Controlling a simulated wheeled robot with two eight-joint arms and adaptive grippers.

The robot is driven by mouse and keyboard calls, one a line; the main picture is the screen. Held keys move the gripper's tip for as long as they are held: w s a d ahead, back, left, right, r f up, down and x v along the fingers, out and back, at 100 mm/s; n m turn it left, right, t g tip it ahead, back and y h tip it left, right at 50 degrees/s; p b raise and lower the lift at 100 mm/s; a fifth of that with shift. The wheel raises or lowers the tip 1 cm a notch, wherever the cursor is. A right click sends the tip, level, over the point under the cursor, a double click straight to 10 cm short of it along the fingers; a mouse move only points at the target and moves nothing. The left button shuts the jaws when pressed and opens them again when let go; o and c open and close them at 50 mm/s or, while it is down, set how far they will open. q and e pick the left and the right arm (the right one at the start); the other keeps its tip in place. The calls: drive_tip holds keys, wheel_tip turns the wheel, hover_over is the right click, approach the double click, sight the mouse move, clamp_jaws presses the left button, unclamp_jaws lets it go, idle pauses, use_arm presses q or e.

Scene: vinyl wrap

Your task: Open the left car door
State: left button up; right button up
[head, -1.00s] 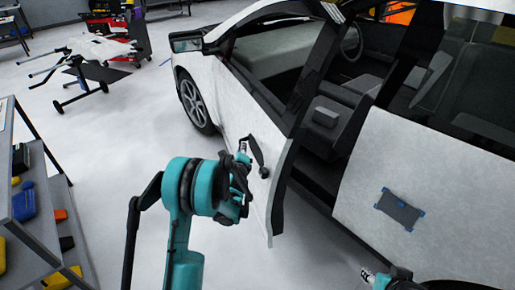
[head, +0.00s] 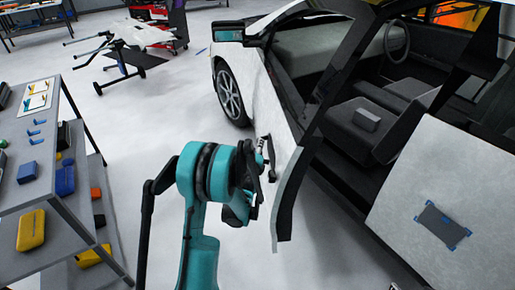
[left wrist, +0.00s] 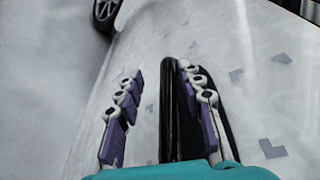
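The white left car door (head: 291,188) stands ajar, swung outward, with a gap between its rear edge and the car body. The dark door handle (head: 269,150) is on its outer face. My left gripper (head: 262,168) is at the handle, on the outer side of the door. In the left wrist view its two purple-padded fingers (left wrist: 160,108) are spread, with the dark handle bar (left wrist: 169,95) between them. The bar lies close to the right finger, and a gap shows beside the left one. My right gripper is not in view.
A grey shelf with tools (head: 62,190) stands at the left. A stand (head: 120,55) is farther back. The car's rear side panel (head: 440,185) is at the right. Open floor (head: 130,130) lies between the shelf and the door.

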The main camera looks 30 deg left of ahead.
use_arm(q)
drive_tip(key=v, duration=0.7)
drive_tip(key=shift+s+d, duration=0.15)
drive_tip(key=shift+s, duration=0.1)
